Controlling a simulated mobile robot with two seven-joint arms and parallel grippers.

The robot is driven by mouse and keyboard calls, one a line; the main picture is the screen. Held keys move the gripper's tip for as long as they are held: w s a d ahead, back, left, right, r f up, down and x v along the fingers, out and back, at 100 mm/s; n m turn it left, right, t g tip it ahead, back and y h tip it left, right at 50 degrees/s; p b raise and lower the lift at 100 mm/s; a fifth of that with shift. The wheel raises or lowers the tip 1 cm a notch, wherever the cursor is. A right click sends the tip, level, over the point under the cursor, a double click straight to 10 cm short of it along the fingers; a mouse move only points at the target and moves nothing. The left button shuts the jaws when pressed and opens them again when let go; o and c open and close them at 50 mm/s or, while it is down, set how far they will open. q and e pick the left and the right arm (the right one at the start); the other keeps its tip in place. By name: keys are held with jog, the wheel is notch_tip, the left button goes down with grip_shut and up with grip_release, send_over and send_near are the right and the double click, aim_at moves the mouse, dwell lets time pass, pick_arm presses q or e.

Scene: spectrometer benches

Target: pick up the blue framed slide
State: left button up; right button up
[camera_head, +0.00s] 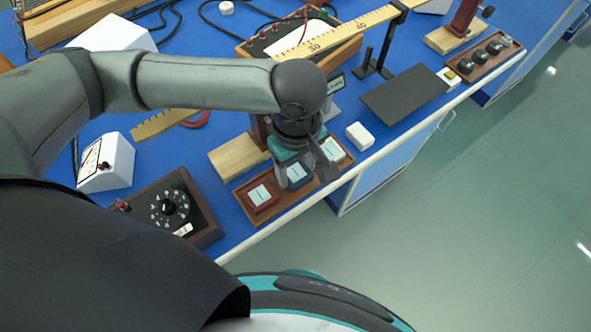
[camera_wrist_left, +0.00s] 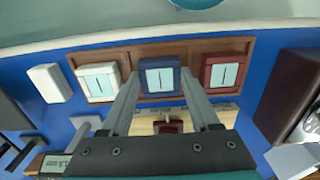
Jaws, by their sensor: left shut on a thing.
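The blue framed slide (camera_head: 298,175) is in the middle of a wooden tray (camera_head: 283,203), and it also shows in the wrist view (camera_wrist_left: 159,78). My left gripper (camera_head: 300,168) reaches down over it, and its fingers (camera_wrist_left: 159,88) are shut on the slide's two sides. The slide still appears to sit in the tray; I cannot tell whether it is lifted at all. A red framed slide (camera_head: 262,196) and a white framed slide (camera_head: 334,150) sit on either side of it in the tray. My right gripper is not in view.
A white block (camera_head: 360,136) lies right of the tray near the bench edge. A wooden block (camera_head: 236,157) stands behind the tray, and a black dial box (camera_head: 172,212) is to the left. A dark flat plate (camera_head: 404,94) lies farther right.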

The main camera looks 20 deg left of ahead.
pick_arm(q)
jog(key=c, duration=0.5)
jog(key=shift+r, duration=0.15)
